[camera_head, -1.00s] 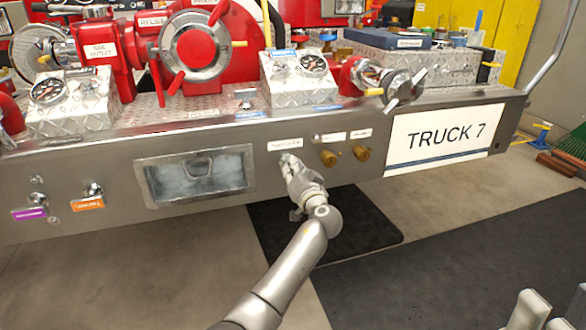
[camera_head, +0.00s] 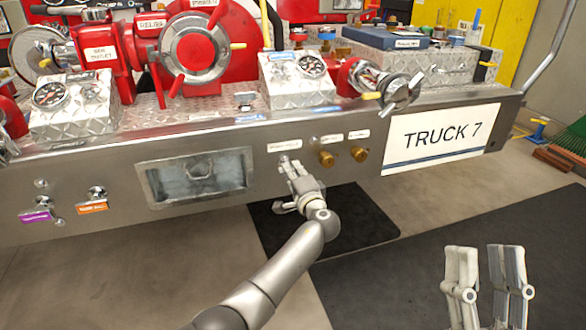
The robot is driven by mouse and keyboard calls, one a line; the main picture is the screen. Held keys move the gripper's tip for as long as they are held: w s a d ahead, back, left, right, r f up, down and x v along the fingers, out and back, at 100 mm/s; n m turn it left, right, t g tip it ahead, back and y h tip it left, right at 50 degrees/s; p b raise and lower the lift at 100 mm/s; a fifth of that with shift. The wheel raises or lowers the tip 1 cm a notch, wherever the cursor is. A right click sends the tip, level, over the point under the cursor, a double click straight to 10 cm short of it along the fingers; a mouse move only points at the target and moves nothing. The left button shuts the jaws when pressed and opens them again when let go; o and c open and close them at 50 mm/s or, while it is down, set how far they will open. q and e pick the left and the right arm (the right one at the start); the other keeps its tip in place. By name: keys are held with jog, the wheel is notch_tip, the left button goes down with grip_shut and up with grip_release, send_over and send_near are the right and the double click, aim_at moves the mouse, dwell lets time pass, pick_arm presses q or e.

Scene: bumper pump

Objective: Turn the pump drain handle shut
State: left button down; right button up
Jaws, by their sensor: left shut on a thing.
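My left gripper (camera_head: 290,168) is at the front panel of the truck bumper (camera_head: 330,175), just below a small white label (camera_head: 284,146) too blurred to read in full. Its fingers are shut on the pump drain handle, which they almost wholly hide, so I cannot tell the handle's angle. My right gripper (camera_head: 482,258) is at the lower right, fingers pointing up with a gap between them. It is open, empty and well away from the bumper.
Two brass knobs (camera_head: 327,158) (camera_head: 360,154) sit just right of my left gripper. The recessed panel (camera_head: 200,177) is to its left, with purple (camera_head: 37,216) and orange (camera_head: 92,207) tags beyond. A TRUCK 7 sign (camera_head: 440,139) is on the right.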

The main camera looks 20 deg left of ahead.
pick_arm(q)
jog(key=shift+w+r+m, duration=0.1)
jog(key=shift+r+m, duration=0.15)
jog(key=shift+m, duration=0.35)
pick_arm(e)
jog(key=shift+w+a+f+g+h, duration=0.15)
jog(key=shift+w+f+g+h, duration=0.25)
jog(key=shift+w+f+g, duration=0.45)
jog(key=shift+f, duration=0.1)
pick_arm(q)
jog(key=c, duration=1.5)
grip_release()
jog(key=shift+f, duration=0.2)
pick_arm(e)
jog(key=shift+w, duration=0.15)
pick_arm(q)
jog(key=v, duration=1.2)
